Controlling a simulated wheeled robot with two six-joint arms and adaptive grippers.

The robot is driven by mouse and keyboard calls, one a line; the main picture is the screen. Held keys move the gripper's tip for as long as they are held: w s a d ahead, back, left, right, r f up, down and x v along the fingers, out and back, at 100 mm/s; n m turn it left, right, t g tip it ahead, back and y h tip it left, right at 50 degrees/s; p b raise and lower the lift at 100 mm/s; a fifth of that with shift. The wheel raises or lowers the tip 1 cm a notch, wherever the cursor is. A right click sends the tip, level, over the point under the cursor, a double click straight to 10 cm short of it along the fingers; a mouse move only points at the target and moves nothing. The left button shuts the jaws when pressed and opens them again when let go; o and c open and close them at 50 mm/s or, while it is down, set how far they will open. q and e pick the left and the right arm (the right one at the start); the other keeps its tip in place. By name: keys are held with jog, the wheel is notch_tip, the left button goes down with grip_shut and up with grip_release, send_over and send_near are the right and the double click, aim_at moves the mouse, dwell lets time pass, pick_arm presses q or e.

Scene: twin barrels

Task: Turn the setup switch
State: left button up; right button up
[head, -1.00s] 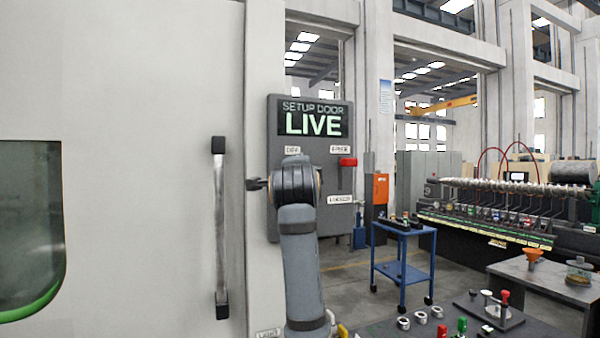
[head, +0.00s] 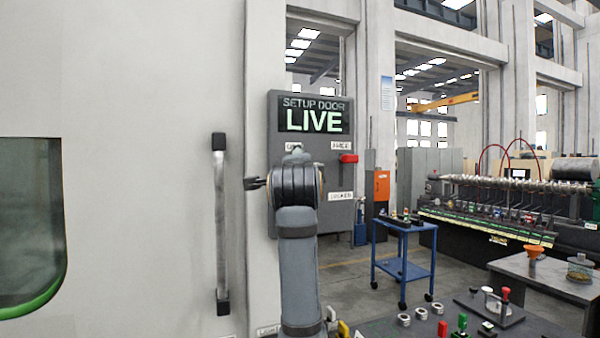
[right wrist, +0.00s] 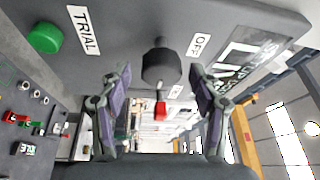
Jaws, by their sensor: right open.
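The grey setup panel (head: 272,222) with a lit "SETUP DOOR LIVE" display (head: 314,115) is mounted beside the white machine. In the right wrist view, a dark round knob (right wrist: 161,66) stands out from the panel near the "OFF" label (right wrist: 199,46). My right gripper (right wrist: 160,72) is open, its fingers on either side of the knob in that picture; contact cannot be told. My left gripper is not in view.
A green button (right wrist: 45,38) sits by the "TRIAL" label (right wrist: 84,30). A red handle (head: 348,158) is at the panel's right edge. A vertical door handle (head: 221,225) is left of the gripper. A blue cart (head: 403,268) stands behind, right.

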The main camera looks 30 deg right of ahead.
jog(key=v, duration=1)
jog(key=shift+w, duration=0.1)
